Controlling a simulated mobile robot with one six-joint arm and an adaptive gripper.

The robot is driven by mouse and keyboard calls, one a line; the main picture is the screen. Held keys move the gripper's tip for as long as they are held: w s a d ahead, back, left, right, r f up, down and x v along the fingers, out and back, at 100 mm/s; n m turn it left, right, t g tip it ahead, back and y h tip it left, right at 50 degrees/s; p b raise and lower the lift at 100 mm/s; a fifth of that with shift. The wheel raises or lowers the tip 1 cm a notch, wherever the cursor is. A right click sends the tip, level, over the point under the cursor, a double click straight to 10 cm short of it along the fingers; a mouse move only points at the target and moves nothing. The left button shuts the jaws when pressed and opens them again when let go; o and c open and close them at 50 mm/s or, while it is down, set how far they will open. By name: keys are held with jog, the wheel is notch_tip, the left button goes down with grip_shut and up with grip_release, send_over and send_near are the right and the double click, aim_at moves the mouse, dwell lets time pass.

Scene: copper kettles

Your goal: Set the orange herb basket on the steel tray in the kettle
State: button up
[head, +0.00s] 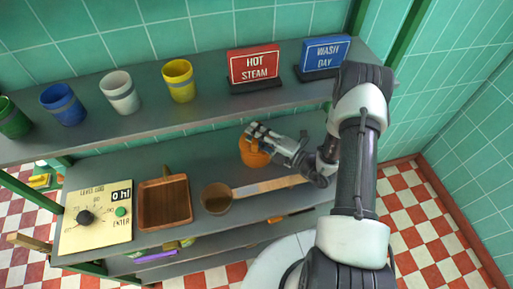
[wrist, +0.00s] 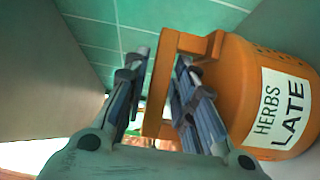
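The orange herb basket (head: 254,152) stands on the middle shelf in the head view, partly covered by my gripper (head: 268,135). In the wrist view the basket (wrist: 245,85) is at the right, with a white label reading HERBS LATE and a squared handle (wrist: 161,85) on its left side. My gripper (wrist: 162,85) is open around the handle's outer bar. One finger is outside the bar, the other is in the gap between bar and basket. No clear grip shows. I cannot make out a kettle or a steel tray in either view.
The upper shelf (head: 215,103) overhead carries several cups, a red sign (head: 254,66) and a blue sign (head: 324,56).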

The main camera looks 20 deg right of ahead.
grip_shut()
jog(key=shift+r, duration=0.1)
dwell(0.8)
